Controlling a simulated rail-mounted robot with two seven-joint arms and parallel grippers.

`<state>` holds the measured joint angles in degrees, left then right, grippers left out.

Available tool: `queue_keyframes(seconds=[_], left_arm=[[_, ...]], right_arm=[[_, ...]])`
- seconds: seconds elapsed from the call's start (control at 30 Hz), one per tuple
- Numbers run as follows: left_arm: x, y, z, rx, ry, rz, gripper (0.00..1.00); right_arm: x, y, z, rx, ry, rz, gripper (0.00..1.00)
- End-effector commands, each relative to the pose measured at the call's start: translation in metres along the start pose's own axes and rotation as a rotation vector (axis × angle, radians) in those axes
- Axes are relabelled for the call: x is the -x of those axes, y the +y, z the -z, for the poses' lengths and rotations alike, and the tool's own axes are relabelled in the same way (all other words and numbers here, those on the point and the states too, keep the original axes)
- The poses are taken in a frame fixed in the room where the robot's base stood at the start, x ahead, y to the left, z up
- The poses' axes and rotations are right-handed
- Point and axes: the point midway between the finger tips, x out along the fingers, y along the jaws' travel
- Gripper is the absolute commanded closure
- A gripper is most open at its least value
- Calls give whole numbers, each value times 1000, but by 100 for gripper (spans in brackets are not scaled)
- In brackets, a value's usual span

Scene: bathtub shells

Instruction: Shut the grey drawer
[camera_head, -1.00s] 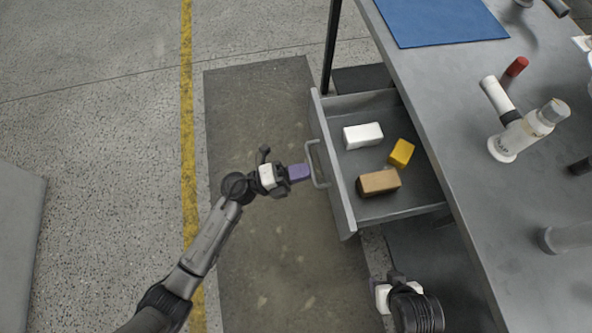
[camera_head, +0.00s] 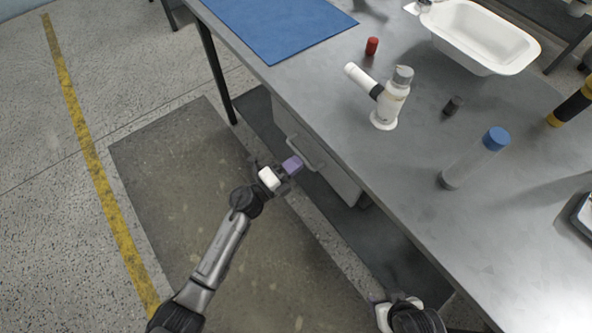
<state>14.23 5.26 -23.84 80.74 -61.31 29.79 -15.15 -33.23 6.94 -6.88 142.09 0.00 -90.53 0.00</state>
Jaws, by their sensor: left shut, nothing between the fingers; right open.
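The grey drawer (camera_head: 338,180) sits under the workbench (camera_head: 330,112), its front in line with the bench side, and its inside does not show. Its handle (camera_head: 309,158) is a light bar on the front. My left gripper (camera_head: 292,165) is at the handle, shut, with purple fingertips pointing at the drawer front. I cannot tell whether the fingertips touch the handle. My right gripper (camera_head: 384,310) is low at the bottom edge, beside the bench and away from the drawer, open; its fingers are mostly hidden.
On the bench are a blue mat (camera_head: 280,22), a red cap (camera_head: 372,46), a white device (camera_head: 388,100), a clear tube with a blue lid (camera_head: 475,158) and a white tub (camera_head: 485,38). A dark mat (camera_head: 190,200) covers clear floor beside the bench.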

Motion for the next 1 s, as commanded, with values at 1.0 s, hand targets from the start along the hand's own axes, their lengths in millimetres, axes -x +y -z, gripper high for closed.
queue_keyframes(seconds=[1.0], left_arm=[[41, 1, 0, 1, -5, -7, 100]], right_arm=[[11, 0, 4, -3, 1, 1, 38]])
